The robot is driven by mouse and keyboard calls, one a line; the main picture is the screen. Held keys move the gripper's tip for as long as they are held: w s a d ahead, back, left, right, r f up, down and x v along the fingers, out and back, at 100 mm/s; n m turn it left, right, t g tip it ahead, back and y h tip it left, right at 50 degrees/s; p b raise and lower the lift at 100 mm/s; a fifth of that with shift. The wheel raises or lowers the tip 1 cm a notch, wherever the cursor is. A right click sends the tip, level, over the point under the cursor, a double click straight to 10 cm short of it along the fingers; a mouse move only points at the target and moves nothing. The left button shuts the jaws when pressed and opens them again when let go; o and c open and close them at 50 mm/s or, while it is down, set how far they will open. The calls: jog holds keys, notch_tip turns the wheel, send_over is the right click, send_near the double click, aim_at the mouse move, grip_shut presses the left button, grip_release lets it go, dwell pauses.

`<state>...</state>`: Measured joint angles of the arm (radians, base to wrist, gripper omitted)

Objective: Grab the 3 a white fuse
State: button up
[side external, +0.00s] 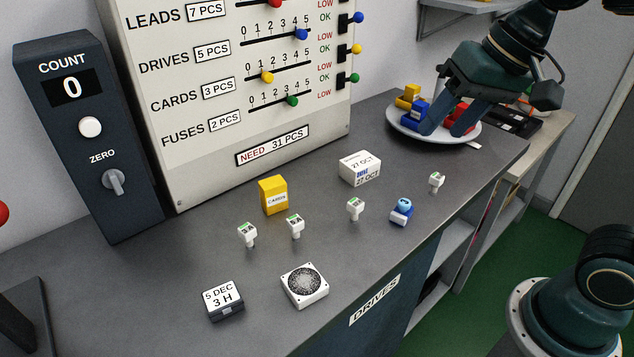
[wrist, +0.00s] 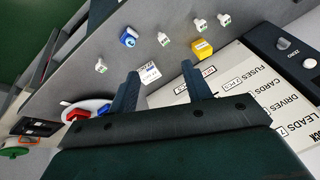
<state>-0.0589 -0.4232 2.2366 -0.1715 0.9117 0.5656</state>
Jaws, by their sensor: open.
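Several small white fuses with green-marked tops stand on the grey bench in the side view: one at the left (side external: 247,234), one beside it (side external: 295,227), one in the middle (side external: 355,209) and one at the far right (side external: 437,182). Their ratings are too small to read surely. In the wrist view they stand beyond my fingers, including a left one (wrist: 101,66) and a middle one (wrist: 164,39). My gripper (side external: 446,130) is open and empty over the white plate (side external: 470,138) at the back right, apart from every fuse.
The plate holds yellow, blue and red pieces. The slider panel (side external: 230,90) rises behind.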

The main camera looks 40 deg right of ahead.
jog(key=w+a+m+g+y, duration=0.1)
jog(key=w+a+m, duration=0.25)
jog(key=w, duration=0.35)
jog(key=m+g+y, duration=0.2)
jog(key=m+g, duration=0.2)
jog(key=m, duration=0.6)
send_over(243, 230)
jog(key=d, duration=0.5)
notch_tip(243, 230, down, 12)
jog(key=shift+w+a+r, duration=0.25)
jog(key=shift+w, duration=0.05)
jog(key=shift+n, duration=0.25)
jog(key=shift+x, duration=4.35)
jog(key=shift+x, duration=2.55)
jog(key=shift+s, duration=0.1)
